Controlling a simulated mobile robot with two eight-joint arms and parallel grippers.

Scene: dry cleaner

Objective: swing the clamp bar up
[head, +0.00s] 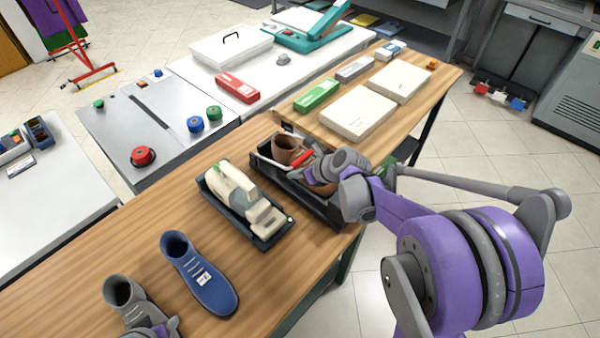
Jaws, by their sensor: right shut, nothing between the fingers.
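A dark tray-like fixture (322,208) on the wooden bench holds a brown shoe (287,146). A thin pale bar (268,163) shows at the fixture's left end, and a red piece (302,158), perhaps the clamp bar's grip, lies beside the shoe. My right gripper (312,172) is over the fixture, shut and empty, close to the red piece; I cannot tell whether they touch. It hides part of the shoe and fixture. My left gripper (155,330) shows only partly at the bottom edge, by a grey shoe (124,294); its fingers are unclear.
A blue shoe (200,275) and a cream device in a dark tray (240,200) stand on the bench, left of the fixture. White boxes (358,111) and a green box (317,94) lie behind. A grey panel with a red button (143,156) stands at left.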

